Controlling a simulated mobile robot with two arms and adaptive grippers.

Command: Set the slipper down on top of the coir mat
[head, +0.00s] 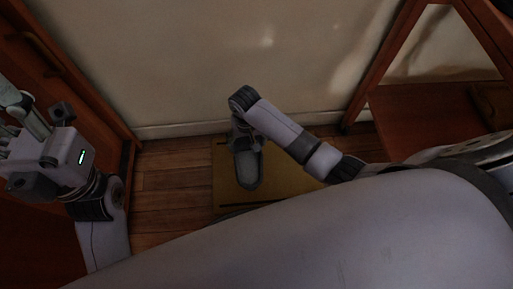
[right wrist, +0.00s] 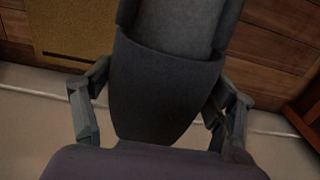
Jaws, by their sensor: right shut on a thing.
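The grey slipper (head: 249,170) is below my right wrist in the head view, its sole end pointing toward me. It fills the middle of the right wrist view (right wrist: 165,85), between the two fingers. My right gripper (head: 241,143) is shut on it, and the wrist partly hides the grip. The yellow-brown coir mat (head: 290,180) lies on the floor beneath the slipper in the head view. It also shows at the upper left of the right wrist view (right wrist: 70,25). I cannot tell whether the slipper touches the mat. My left gripper (head: 14,105) is at the far left, away from both; its finger opening is unclear.
A pale wall (head: 220,60) with a skirting board stands just behind the mat. Reddish wooden furniture (head: 75,75) stands at the left, and a wooden frame (head: 420,105) at the right. Bare plank floor (head: 170,180) lies left of the mat.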

